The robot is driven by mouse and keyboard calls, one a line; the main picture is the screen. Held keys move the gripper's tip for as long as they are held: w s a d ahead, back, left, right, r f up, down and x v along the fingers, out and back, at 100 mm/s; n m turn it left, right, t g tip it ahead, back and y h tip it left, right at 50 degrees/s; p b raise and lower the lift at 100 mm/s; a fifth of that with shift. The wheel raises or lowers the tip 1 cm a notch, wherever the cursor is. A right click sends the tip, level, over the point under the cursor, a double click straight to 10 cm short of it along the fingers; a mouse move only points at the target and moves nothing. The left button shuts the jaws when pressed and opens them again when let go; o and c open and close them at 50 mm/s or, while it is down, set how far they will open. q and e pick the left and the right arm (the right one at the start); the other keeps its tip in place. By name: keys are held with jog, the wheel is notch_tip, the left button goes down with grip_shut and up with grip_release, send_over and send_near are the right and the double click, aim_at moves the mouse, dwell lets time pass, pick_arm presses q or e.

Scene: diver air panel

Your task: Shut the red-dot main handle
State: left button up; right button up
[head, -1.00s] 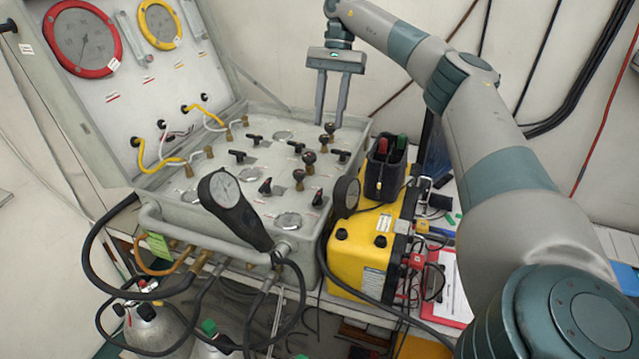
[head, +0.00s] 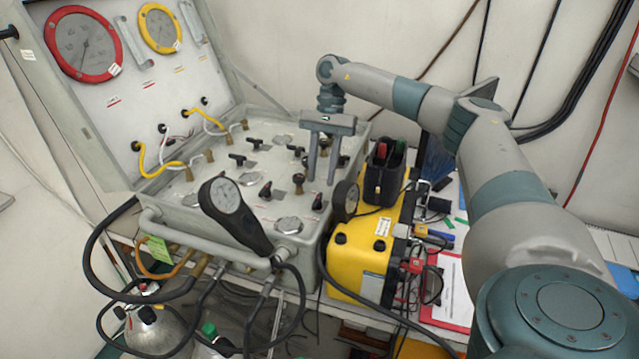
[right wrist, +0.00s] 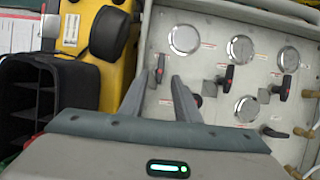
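The grey valve panel (head: 215,205) carries several black handles. One handle (head: 317,200), with a small reddish mark, stands near the panel's right front edge. Another handle (head: 265,188) with a reddish mark stands further left. I cannot tell for sure which is the red-dot main handle. My right gripper (head: 321,180) points down over the right part of the panel, fingers apart and empty. In the right wrist view its fingers (right wrist: 160,78) also show a gap; a dark handle (right wrist: 196,99) is partly hidden beside one finger, and another handle (right wrist: 227,77) stands clear. My left gripper is out of view.
A yellow case (head: 355,255) with a black open bin (head: 384,178) stands to the right. The lid (head: 120,105) with gauges rises behind.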

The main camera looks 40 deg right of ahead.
aim_at(318, 198)
jog(key=shift+p+x, duration=0.55)
jog(key=shift+x, duration=1.65)
grip_shut()
